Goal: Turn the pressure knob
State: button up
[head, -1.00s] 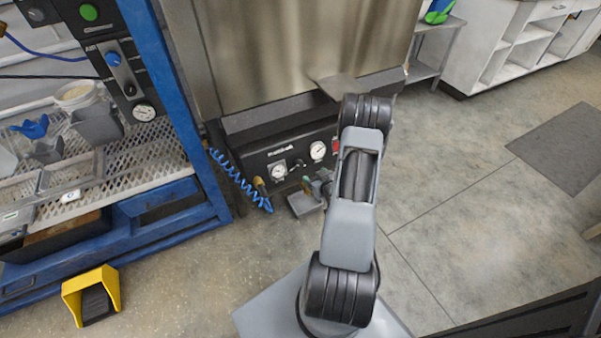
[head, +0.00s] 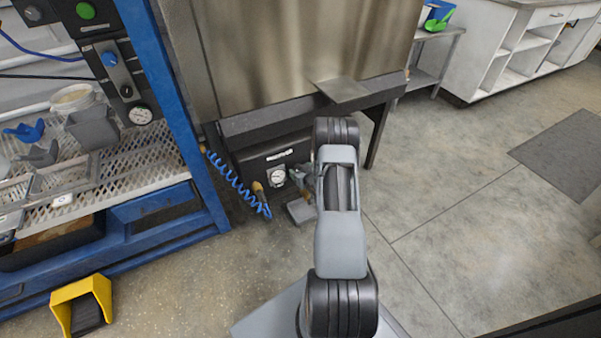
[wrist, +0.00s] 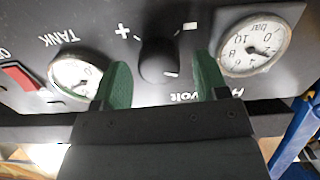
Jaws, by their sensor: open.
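The black pressure knob (wrist: 158,62) sits on the dark control panel (wrist: 85,22), between a plus and a minus mark. The panel appears upside down in the wrist view. My gripper (wrist: 161,76) is open, with one green-padded finger on each side of the knob. Gaps show between the knob and both fingers, and I cannot tell how far they reach along it. The bar gauge (wrist: 254,46) is to the right and the TANK gauge (wrist: 75,76) to the left. In the head view the panel (head: 252,163) is low under the steel hopper (head: 290,60); my arm hides the knob.
A red switch (wrist: 20,76) is left of the TANK gauge. A coiled blue hose (head: 235,182) hangs left of the panel, beside a blue rack (head: 172,110). A yellow pedal (head: 82,300) lies on the floor. Open floor (head: 440,220) is to the right.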

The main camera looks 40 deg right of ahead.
jog(key=shift+w, duration=0.15)
jog(key=c, duration=0.9)
jog(key=shift+m, duration=0.3)
